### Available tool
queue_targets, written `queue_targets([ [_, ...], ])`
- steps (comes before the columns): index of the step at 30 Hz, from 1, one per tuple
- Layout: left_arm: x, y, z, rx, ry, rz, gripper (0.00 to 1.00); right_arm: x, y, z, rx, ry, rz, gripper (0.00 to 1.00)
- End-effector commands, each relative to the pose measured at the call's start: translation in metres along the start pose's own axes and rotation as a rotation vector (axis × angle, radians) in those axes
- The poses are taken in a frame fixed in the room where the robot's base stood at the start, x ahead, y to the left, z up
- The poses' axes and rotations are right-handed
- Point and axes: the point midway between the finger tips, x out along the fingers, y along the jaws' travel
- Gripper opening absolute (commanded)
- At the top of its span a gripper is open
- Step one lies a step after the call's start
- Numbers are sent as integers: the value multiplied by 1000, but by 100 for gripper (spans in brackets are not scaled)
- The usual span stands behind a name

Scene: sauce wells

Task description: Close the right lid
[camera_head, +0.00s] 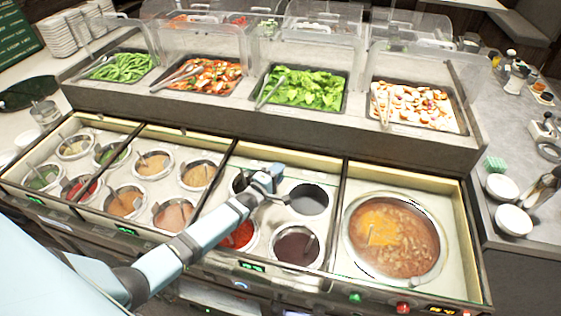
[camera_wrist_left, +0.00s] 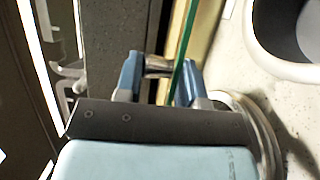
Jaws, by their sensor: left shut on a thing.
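My left gripper (camera_head: 268,179) reaches over the third well compartment, near its middle. In the left wrist view its blue fingers (camera_wrist_left: 160,75) are shut on a short metal handle (camera_wrist_left: 158,65). A thin green glass edge (camera_wrist_left: 186,38), seen edge-on, runs beside the handle and looks like part of a clear lid. I cannot tell the lid's full outline or which lid it is. The big soup pot (camera_head: 395,238) in the rightmost compartment shows orange soup and a ladle. My right gripper is in neither view.
Dark sauce wells (camera_head: 308,199) and a red sauce well (camera_head: 238,236) lie around the left gripper. Salad trays (camera_head: 305,88) under clear guards stand on the raised shelf behind. White bowls (camera_head: 513,220) stand on the right counter.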

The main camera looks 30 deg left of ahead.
Motion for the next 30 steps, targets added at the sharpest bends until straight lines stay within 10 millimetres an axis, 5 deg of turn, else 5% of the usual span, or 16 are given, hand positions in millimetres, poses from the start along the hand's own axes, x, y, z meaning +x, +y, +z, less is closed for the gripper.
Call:
queue_targets([
  [8,1,5,-1,0,2,10,0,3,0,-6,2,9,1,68],
  [9,1,5,-1,0,2,10,41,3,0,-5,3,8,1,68],
  [11,1,5,-1,0,2,9,54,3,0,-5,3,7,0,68],
  [21,0,4,0,0,1,5,55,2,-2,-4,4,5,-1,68],
  [27,0,33,0,2,0,10,55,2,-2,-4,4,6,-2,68],
  [29,1,48,-1,2,0,14,66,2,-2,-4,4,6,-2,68],
  [30,1,59,-1,2,0,17,80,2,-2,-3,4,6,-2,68],
])
